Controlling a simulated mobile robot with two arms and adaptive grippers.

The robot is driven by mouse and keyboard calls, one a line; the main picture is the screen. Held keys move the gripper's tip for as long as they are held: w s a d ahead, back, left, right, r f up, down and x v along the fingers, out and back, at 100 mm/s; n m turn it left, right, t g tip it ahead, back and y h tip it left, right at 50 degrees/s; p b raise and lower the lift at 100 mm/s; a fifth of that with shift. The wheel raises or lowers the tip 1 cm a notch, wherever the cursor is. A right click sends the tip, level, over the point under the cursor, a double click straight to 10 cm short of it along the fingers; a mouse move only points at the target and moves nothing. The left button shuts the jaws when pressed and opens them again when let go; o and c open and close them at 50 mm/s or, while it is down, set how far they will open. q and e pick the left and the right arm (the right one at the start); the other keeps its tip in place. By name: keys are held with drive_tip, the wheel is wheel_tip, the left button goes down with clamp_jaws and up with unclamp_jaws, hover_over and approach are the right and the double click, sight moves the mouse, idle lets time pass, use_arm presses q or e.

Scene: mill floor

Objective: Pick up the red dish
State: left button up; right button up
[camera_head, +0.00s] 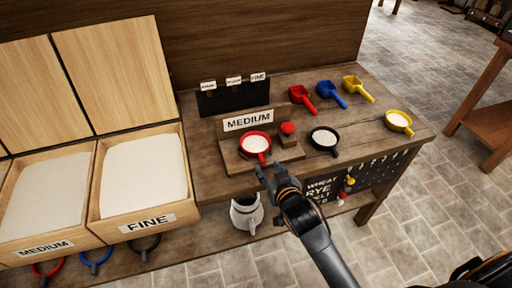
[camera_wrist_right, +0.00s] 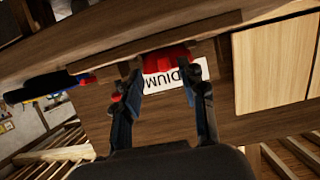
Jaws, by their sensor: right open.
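The red dish (camera_head: 256,143), a round red-rimmed pan filled with white flour, sits on a wooden stand in front of a MEDIUM sign (camera_head: 248,121). In the right wrist view a red shape, apparently the dish (camera_wrist_right: 167,58), shows beyond the fingertips, against the upside-down sign (camera_wrist_right: 176,78). My right gripper (camera_head: 268,171) is open and empty, just on the near side of the dish and apart from it. Its two fingers (camera_wrist_right: 163,82) also show in the right wrist view. My left gripper is not in view.
A red knob (camera_head: 288,128) stands right of the dish. A black dish (camera_head: 324,138) and yellow dish (camera_head: 398,121) lie further right; red, blue and yellow scoops are behind. The FINE flour bin (camera_head: 143,177) is left. A white jug (camera_head: 246,212) sits below the bench edge.

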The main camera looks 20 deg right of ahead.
sight(264, 163)
drive_tip(key=x, duration=0.3)
drive_tip(key=shift+w+a+r+p, duration=0.1)
drive_tip(key=shift+w+a+p, duration=0.15)
drive_tip(key=shift+w+p, duration=0.1)
drive_tip(key=shift+w+f, duration=0.25)
drive_tip(key=shift+w, duration=0.35)
drive_tip(key=shift+c, duration=0.4)
clamp_jaws()
